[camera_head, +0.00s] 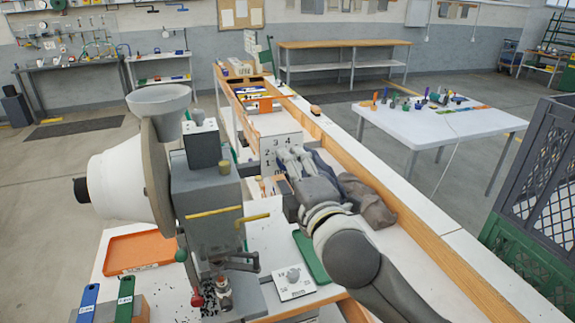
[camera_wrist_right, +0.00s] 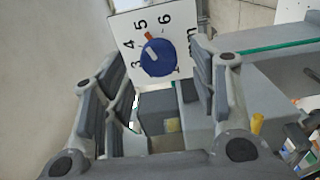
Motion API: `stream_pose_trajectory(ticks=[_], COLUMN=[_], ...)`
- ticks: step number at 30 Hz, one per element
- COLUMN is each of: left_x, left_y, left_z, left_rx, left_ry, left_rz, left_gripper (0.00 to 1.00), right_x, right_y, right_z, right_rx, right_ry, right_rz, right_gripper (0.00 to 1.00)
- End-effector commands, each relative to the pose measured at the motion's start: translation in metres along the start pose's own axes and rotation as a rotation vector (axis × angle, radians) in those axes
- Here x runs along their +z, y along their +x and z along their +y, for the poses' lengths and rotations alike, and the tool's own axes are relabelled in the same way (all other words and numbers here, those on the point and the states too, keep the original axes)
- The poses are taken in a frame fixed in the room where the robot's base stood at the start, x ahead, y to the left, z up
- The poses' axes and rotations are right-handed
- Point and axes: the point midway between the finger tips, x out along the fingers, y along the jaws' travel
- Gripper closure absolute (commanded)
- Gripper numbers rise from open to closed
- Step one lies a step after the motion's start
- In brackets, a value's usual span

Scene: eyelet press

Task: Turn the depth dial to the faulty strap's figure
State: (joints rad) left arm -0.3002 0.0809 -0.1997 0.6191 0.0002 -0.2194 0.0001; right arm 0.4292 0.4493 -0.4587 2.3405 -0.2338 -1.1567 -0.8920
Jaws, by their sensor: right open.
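The depth dial is a blue round knob (camera_wrist_right: 158,57) on a white plate with figures 3 to 6 showing in the right wrist view. An orange mark lies at the knob's upper edge near the 5; a short pale mark shows on its face. In the head view the numbered plate (camera_head: 268,152) stands upright, its knob hidden behind my right gripper (camera_head: 291,157). In the wrist view my right gripper (camera_wrist_right: 157,66) is open, a finger either side of the dial; contact cannot be told. A blue strap (camera_head: 88,298) and a green strap (camera_head: 125,298) lie lower left; which is faulty cannot be told.
The grey press (camera_head: 205,195) stands left of my right arm. An orange tray (camera_head: 140,251), a green tray (camera_head: 311,259) and a small white box with a grey knob (camera_head: 294,282) lie around it. A brown bag-like thing (camera_head: 368,203) lies beside my wrist. A wooden rail (camera_head: 420,232) runs along the right.

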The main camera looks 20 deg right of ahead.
Motion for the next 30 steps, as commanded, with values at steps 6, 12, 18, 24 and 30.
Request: stream_pose_trajectory(ticks=[6,12,18,24,30], left_x=[-0.001,-0.001,-0.001,-0.001,-0.001], left_y=[0.0,0.0,0.0,0.0,0.0], left_z=[0.001,0.001,0.001,0.001,0.001], left_rx=[0.001,0.001,0.001,0.001,0.001], left_ry=[0.0,0.0,0.0,0.001,0.001], left_rz=[0.001,0.001,0.001,0.001,0.001], left_gripper=[1.0,1.0,1.0,1.0,1.0], right_x=[0.0,0.0,0.0,0.0,0.004], right_y=[-0.031,-0.044,-0.044,-0.044,-0.047], right_z=[-0.001,-0.001,-0.001,-0.001,-0.029], right_rx=[-0.001,-0.002,-0.002,-0.002,-0.078], right_ry=[-0.001,0.0,0.0,0.0,0.088], right_rz=[0.0,-0.001,-0.001,-0.001,-0.016], right_gripper=[0.46,0.46,0.46,0.46,0.46])
